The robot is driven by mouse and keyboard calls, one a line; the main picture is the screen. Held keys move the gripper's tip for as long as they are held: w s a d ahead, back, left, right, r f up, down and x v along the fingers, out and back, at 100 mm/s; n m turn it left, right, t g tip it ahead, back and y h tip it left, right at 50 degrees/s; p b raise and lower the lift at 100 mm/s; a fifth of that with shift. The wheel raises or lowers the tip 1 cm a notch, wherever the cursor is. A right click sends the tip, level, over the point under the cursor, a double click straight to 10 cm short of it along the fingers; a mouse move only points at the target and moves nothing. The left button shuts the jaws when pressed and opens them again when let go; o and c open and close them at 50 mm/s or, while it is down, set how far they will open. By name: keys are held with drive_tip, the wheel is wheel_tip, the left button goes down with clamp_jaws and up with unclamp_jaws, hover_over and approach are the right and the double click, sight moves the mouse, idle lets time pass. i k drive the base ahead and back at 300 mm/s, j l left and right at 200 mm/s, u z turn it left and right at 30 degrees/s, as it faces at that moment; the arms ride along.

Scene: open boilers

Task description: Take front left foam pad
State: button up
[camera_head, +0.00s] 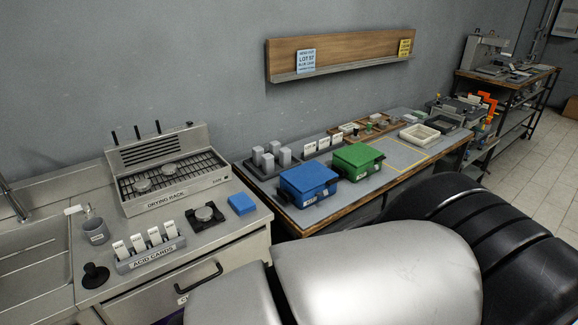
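No item is labelled as a foam pad, and I cannot tell for sure which one is meant. Several pale grey upright blocks (268,163) stand in a dark tray (262,172) at the back left of the wooden-edged bench. A flat blue block (241,204) lies on the metal counter, near its right edge. My gripper is out of view; only large silver and black parts of my own arm show in the foreground.
A blue lidded box (308,184) and a green one (358,161) stand on the bench. A drying rack (170,178), an acid card holder (150,254) and a black square device (206,217) crowd the counter. A wall shelf (340,54) hangs above.

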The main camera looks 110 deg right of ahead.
sight(267, 160)
drive_tip(key=z, duration=3.6)
drive_tip(key=i+l, duration=0.4)
drive_tip(key=i+l+z, duration=0.1)
drive_tip(key=i+l, duration=0.3)
drive_tip(key=i, duration=0.2)
drive_tip(key=i+l, duration=0.35)
drive_tip(key=i, duration=0.15)
drive_tip(key=i+l+z, duration=0.1)
drive_tip(key=i+l, duration=0.3)
drive_tip(key=i, duration=0.1)
